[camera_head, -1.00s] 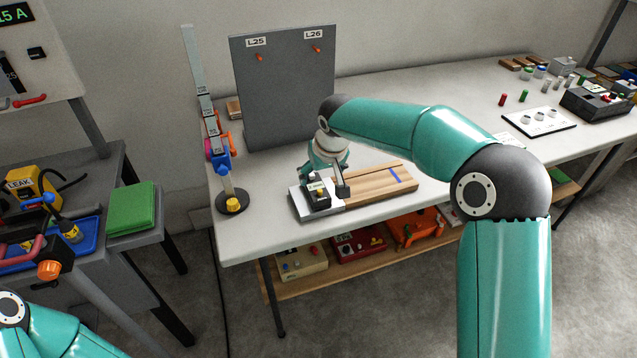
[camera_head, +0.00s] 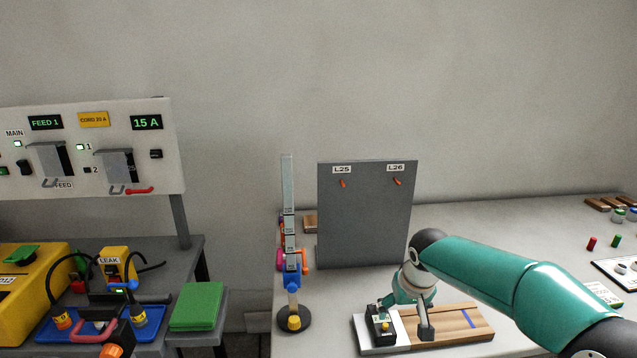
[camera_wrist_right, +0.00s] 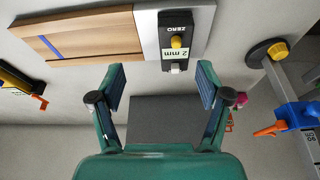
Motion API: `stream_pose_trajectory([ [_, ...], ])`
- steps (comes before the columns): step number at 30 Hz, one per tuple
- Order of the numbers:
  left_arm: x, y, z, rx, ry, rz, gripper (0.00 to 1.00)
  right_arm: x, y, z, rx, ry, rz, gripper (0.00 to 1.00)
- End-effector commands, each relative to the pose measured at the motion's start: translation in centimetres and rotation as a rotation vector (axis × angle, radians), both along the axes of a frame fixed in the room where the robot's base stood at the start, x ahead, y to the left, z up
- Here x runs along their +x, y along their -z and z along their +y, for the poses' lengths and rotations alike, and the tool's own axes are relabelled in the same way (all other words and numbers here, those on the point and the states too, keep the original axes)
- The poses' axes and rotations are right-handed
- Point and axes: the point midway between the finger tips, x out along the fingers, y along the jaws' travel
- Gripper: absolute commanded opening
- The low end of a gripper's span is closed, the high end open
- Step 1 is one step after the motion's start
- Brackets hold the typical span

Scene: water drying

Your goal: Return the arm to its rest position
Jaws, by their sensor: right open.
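My right arm (camera_head: 510,283) reaches in from the lower right in the head view. My right gripper (camera_head: 405,315) points down over the board on the white workbench. In the wrist view the gripper (camera_wrist_right: 160,82) is open, with nothing between its fingers. A black gauge block (camera_wrist_right: 182,41) marked "ZERO" and "2 mm" lies just beyond the fingertips, apart from them. In the head view the block (camera_head: 381,325) sits at the left end of the board, on a pale metal plate (camera_head: 402,329). My left gripper is out of view.
A wooden board (camera_head: 465,325) with a blue line adjoins the plate. A grey panel (camera_head: 366,213) labelled L25 and L26 stands behind. A height stand (camera_head: 292,270) rises to the left. A green pad (camera_head: 198,306) lies on the left table. The bench's right side holds small parts.

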Motion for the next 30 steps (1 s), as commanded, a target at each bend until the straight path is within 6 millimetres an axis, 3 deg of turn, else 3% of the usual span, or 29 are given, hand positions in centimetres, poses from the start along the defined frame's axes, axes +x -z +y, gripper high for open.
stream_pose_trajectory([
  [5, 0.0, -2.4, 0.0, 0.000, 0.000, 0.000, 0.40, -5.6, 8.6, -0.3, 0.028, 0.007, 0.244, 0.77],
  [9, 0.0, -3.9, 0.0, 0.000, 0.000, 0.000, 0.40, -12.8, 16.2, 1.9, 0.130, 0.000, 0.409, 0.77],
  [12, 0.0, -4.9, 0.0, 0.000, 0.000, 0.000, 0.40, -18.9, 20.4, 4.2, 0.224, 0.010, 0.491, 0.77],
  [16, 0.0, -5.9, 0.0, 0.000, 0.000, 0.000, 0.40, -27.6, 23.7, 7.5, 0.342, 0.054, 0.556, 0.77],
  [19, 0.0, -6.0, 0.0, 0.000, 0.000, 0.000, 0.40, -32.2, 24.6, 9.3, 0.390, 0.094, 0.539, 0.77],
  [21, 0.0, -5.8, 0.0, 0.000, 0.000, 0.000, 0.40, -33.6, 24.8, 9.8, 0.399, 0.111, 0.497, 0.77],
  [23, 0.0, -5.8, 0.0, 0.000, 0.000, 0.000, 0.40, -33.7, 24.7, 9.8, 0.396, 0.123, 0.448, 0.77],
  [30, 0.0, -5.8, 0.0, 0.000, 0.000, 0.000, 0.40, -31.1, 24.9, 9.1, 0.378, 0.126, 0.299, 0.77],
])
